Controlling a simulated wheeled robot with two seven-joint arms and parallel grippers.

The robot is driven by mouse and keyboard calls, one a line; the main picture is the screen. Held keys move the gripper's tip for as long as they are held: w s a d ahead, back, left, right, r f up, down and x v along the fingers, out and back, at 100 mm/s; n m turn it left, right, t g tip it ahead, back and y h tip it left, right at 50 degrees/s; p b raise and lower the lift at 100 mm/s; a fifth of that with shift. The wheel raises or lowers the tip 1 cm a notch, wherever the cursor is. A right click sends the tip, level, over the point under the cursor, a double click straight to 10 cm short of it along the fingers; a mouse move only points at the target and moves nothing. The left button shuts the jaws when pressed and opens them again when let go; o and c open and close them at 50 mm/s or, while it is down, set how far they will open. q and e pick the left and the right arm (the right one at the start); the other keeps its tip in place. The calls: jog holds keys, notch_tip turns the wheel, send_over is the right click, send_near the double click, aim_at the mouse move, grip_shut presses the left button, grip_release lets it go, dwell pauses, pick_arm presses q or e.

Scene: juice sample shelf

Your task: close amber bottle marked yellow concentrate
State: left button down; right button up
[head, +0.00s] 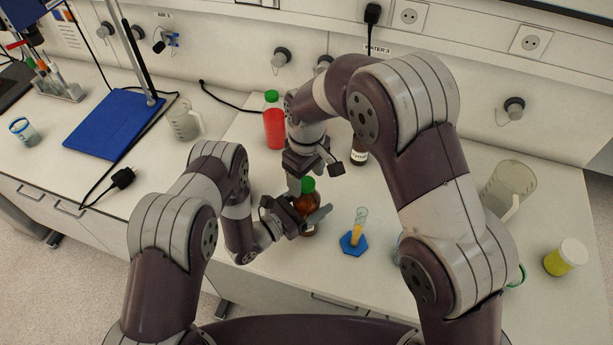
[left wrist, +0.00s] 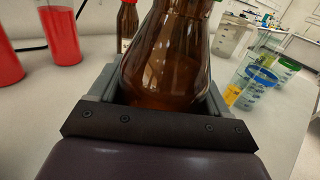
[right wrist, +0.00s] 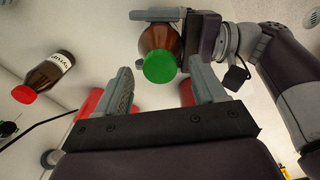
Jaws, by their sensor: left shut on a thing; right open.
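The amber bottle (head: 307,229) stands upright on the bench with a green cap (head: 308,185) at its top. My left gripper (head: 306,212) is shut around its body, and the brown glass (left wrist: 165,65) fills the space between the fingers in the left wrist view. My right gripper (head: 311,174) is open just above the bottle. In the right wrist view the green cap (right wrist: 160,67) lies between and a little beyond the open fingertips, apart from them. The bottle's label is not readable, and how tightly the cap sits cannot be told.
A red bottle (head: 274,128) and another amber bottle (head: 359,152) stand behind. A cylinder of yellow liquid in a blue hexagonal base (head: 352,244) stands close on the right. A pitcher (head: 508,187) and a yellow jar (head: 565,257) are farther right. Bench to the left front is clear.

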notch_tip(320, 180, up, 7)
jog(key=shift+f, duration=0.2)
pick_arm(q)
grip_release()
pick_arm(e)
notch_tip(320, 180, down, 4)
jog(key=b, duration=0.4)
jog(key=shift+f, duration=0.15)
jog(key=shift+f+b, duration=0.1)
jog(key=shift+b, duration=0.2)
pick_arm(q)
jog(key=v, duration=1.2)
jog(key=shift+s+a, duration=0.25)
